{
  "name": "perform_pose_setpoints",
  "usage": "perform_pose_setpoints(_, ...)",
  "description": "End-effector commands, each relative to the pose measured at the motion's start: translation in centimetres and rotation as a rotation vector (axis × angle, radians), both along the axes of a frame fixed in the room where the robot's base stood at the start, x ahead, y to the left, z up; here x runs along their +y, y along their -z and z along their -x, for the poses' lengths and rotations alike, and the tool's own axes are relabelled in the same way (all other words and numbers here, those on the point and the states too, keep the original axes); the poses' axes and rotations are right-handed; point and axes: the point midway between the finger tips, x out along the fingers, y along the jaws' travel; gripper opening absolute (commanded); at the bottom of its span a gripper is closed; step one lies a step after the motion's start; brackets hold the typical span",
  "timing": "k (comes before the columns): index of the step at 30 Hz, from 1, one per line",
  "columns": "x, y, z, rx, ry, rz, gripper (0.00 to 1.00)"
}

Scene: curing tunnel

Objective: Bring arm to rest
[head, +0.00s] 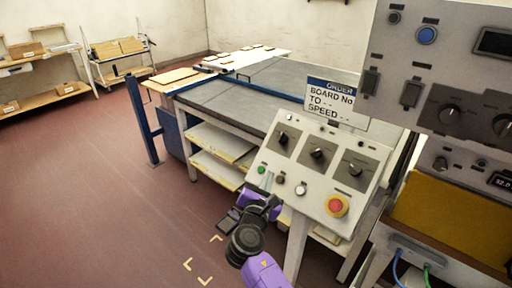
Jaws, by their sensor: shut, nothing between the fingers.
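My arm, purple and black, reaches up from the bottom middle of the head view. My gripper (231,219) is at its end, small and dark, shut with nothing visible in it. It is just left of the lower left corner of a sloped control panel (310,205). I cannot tell whether it touches the panel. The panel has dark rotary knobs (317,154), a green button (262,170), a white button (301,189) and a red emergency button (337,206) on a yellow ring.
A grey-topped table (240,95) with shelves stands behind the panel. A grey cabinet (440,60) with a yellow panel (450,225) fills the right. Racks with boxes (118,48) stand back left. The red floor (90,190) at left is clear.

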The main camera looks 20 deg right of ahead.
Motion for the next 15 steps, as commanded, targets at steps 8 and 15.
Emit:
perform_pose_setpoints(8,1.5,-0.4,-0.7,-0.090,-0.053,-0.170,0.00)
perform_pose_setpoints(15,5.4,-1.5,0.1,-0.262,-0.211,-0.649,0.00)
